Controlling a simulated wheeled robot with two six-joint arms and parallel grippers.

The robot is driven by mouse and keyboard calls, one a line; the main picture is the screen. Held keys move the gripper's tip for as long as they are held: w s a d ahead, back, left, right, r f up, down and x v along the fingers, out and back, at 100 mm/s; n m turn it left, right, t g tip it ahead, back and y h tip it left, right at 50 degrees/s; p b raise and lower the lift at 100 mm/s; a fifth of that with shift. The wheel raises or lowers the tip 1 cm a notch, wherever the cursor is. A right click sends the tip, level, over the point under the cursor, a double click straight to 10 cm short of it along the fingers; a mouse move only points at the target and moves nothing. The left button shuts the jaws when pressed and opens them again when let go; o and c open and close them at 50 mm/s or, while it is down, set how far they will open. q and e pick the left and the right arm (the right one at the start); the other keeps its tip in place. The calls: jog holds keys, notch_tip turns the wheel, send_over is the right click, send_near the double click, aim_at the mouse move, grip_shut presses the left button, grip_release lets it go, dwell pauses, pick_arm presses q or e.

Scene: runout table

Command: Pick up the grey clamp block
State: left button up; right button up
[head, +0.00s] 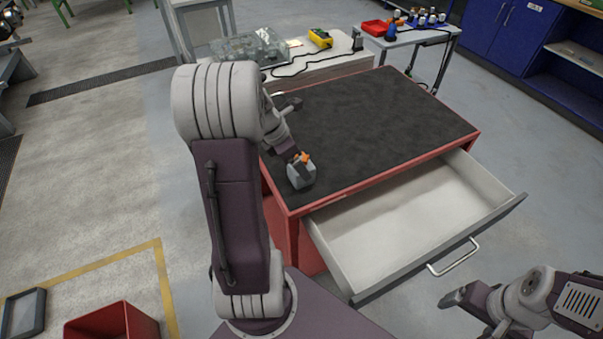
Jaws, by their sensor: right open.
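The grey clamp block (302,177), with an orange part on top, sits on the dark mat of the red workbench (375,120), near its front left corner. My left arm reaches over the bench's left side. My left gripper (294,157) is at the top of the block, partly hidden behind my own arm. I cannot tell whether its fingers are around the block or only above it. My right gripper (453,299) is open and empty, low at the right, in front of the drawer and away from the block.
An open, empty drawer (410,215) juts out from the bench front. The rest of the mat is clear. Behind stand a table with a clear case (248,47) and a yellow device (320,38), and a side table with a red bin (375,27). A red crate (112,322) is at lower left.

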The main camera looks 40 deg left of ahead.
pick_arm(q)
jog(key=x, duration=0.3)
jog(key=shift+f+b, duration=0.15)
jog(key=shift+b, duration=0.2)
jog(key=shift+w+f, duration=0.25)
jog(key=shift+s+d+r, duration=0.1)
jog(key=c, duration=0.4)
grip_shut()
jog(key=shift+r, duration=0.5)
notch_tip(320, 180, up, 4)
jog(key=shift+d+f+p, duration=0.1)
jog(key=shift+f+p, duration=0.05)
jog(key=shift+p, duration=0.8)
jog(key=w+d+r+p, duration=0.2)
jog(key=w+d+r, duration=0.4)
jog(key=d, duration=0.3)
jog(key=shift+w, duration=0.6)
